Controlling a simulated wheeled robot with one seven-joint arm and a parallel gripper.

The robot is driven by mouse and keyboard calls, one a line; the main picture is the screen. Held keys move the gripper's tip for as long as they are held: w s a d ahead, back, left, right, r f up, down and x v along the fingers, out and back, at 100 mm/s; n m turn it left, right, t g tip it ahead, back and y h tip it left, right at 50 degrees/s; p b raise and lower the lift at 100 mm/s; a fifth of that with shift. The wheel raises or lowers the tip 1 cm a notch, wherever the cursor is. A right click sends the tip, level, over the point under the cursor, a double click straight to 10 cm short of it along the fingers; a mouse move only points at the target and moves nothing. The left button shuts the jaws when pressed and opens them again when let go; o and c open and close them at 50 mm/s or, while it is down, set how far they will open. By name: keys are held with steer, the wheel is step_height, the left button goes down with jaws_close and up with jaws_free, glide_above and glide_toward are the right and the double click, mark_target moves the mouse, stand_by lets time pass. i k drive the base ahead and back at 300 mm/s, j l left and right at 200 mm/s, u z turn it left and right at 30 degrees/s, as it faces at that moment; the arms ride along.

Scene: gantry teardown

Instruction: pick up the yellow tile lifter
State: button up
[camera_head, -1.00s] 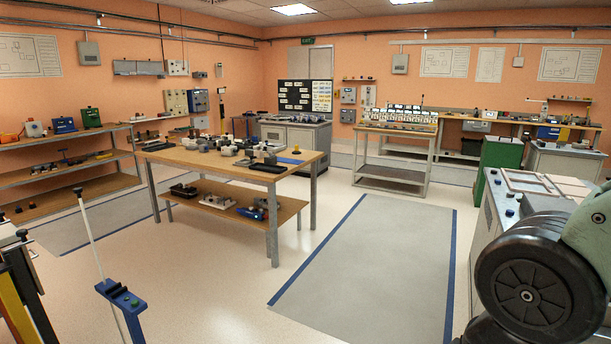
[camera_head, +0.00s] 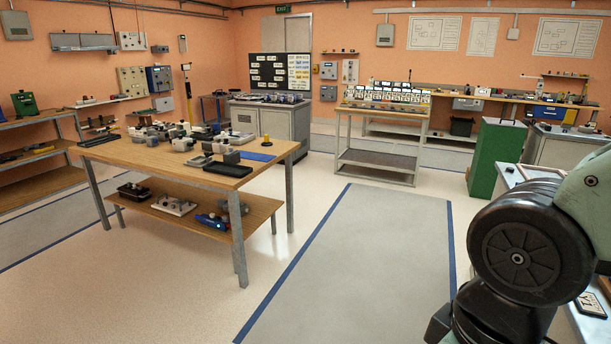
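I cannot make out a yellow tile lifter for certain in the head view. A small yellow patch shows on a blue box (camera_head: 548,113) at the far right bench, too small to identify. A dark round joint of my arm fills the lower right. My gripper is out of view, so its state is hidden.
A wooden table (camera_head: 125,152) with several dark and grey parts stands left of centre, with a loaded lower shelf (camera_head: 158,222). A green cabinet (camera_head: 495,158) and a grey-topped bench stand at right. The grey floor mat (camera_head: 350,260) between is clear.

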mark_target(266, 143)
steer(key=i, duration=1.35)
steer(key=i+l, duration=0.1)
steer(key=i, duration=1.3)
steer(key=i+u, duration=0.1)
steer(key=i, duration=1.25)
steer(key=i+l+u, duration=0.1)
steer(key=i+u, duration=0.25)
steer(key=i, duration=0.15)
steer(key=i+l+u, duration=0.65)
steer(key=i, duration=0.25)
